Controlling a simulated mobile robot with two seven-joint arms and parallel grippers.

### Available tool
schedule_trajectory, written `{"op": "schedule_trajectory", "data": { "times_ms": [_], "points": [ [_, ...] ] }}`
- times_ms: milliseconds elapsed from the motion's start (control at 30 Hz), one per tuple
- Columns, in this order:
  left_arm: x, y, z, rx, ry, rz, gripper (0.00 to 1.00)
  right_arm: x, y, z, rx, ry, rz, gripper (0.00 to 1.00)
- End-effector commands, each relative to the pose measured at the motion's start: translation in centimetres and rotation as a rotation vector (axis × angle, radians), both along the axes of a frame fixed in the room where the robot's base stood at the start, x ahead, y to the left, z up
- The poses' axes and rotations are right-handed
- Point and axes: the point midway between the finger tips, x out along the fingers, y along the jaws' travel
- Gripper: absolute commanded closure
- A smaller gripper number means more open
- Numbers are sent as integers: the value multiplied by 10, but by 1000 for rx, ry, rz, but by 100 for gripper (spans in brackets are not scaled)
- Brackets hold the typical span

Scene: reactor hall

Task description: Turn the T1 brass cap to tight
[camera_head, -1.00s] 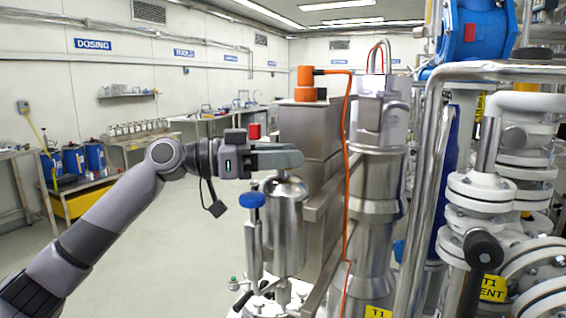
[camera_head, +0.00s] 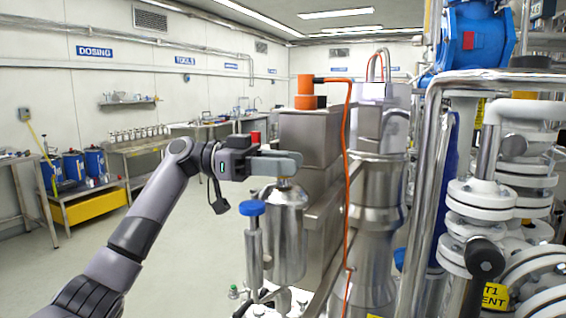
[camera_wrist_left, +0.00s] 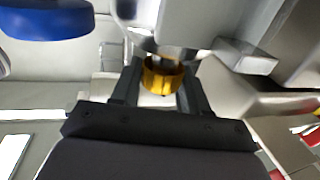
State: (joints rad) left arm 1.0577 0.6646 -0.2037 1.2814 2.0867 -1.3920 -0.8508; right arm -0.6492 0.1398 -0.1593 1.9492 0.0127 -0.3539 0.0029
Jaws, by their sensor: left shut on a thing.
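The T1 brass cap (camera_wrist_left: 162,77) is a small ribbed gold-coloured ring between my left gripper's two dark fingers in the left wrist view. In the head view only a little of the cap (camera_head: 283,184) shows under the fingers, on top of a steel cylinder (camera_head: 284,225). My left gripper (camera_head: 285,164) reaches in from the left, level, and is shut on the cap. Any tight mark on the cap cannot be made out. My right gripper is not in view.
A blue knob (camera_head: 252,208) on a steel stem stands just left of the cylinder. A steel housing with an orange fitting (camera_head: 305,94) and orange cable rises close behind. White flanged pipes (camera_head: 482,205) crowd the right. Open floor lies left.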

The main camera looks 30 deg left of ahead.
Motion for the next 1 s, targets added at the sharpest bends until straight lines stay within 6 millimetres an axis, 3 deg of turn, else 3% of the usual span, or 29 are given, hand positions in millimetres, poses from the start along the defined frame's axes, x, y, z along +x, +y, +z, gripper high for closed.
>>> {"op": "schedule_trajectory", "data": {
  "times_ms": [233,267,300,667,1000],
  "points": [
    [0,0,0,1,0,0,86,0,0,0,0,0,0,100],
    [0,0,0,1,0,0,49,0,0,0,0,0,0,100],
    [0,0,0,1,0,0,36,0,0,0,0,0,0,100],
    [-1,4,-1,0,0,2,36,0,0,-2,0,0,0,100],
    [-14,54,-1,-1,1,2,36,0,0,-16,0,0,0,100]
  ]
}}
